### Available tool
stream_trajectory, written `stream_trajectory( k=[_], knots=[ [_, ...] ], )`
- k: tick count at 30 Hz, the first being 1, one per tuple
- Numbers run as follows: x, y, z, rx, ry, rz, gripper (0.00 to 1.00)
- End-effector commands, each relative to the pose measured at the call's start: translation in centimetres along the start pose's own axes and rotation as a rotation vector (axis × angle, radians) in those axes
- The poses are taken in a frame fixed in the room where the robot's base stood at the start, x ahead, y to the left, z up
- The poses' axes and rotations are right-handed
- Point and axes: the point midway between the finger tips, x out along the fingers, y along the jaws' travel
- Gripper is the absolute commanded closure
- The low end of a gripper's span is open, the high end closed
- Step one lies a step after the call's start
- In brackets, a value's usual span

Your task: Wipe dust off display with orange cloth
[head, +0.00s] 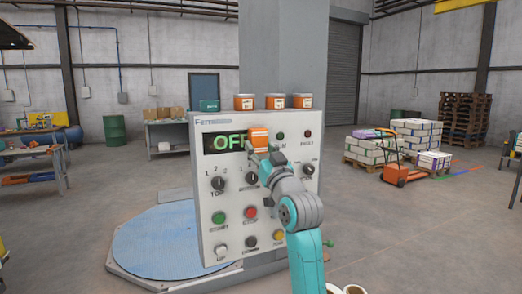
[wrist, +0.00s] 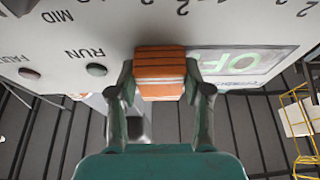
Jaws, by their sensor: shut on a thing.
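The orange cloth (head: 259,137) is a folded pad held against the panel at the right end of the display. It also shows in the wrist view (wrist: 160,72) between the two fingers. My gripper (head: 262,153) is shut on it; in the wrist view the fingers (wrist: 159,88) press its two sides. The display (head: 225,141) is a dark screen with green "OFF" letters, its right end hidden by the cloth and my gripper. In the wrist view the display (wrist: 240,65) lies just right of the cloth, upside down, with a greyish, hazy surface.
The white control panel (head: 205,180) has knobs, a green button (head: 218,218) and a red button (head: 251,212) below the display. Three orange-and-white tins (head: 274,102) stand along its top. A blue round platform (head: 165,245) lies at its left.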

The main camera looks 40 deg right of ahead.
Motion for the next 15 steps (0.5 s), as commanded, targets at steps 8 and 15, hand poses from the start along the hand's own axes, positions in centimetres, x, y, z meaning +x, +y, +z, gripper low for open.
stream_trajectory(
  k=[8, 15],
  knots=[
    [0.1, -0.5, 0.0, 0.001, 0.0, -0.001, 0.79],
    [-0.1, -2.2, 0.0, 0.0, 0.0, -0.002, 0.79]
  ],
)
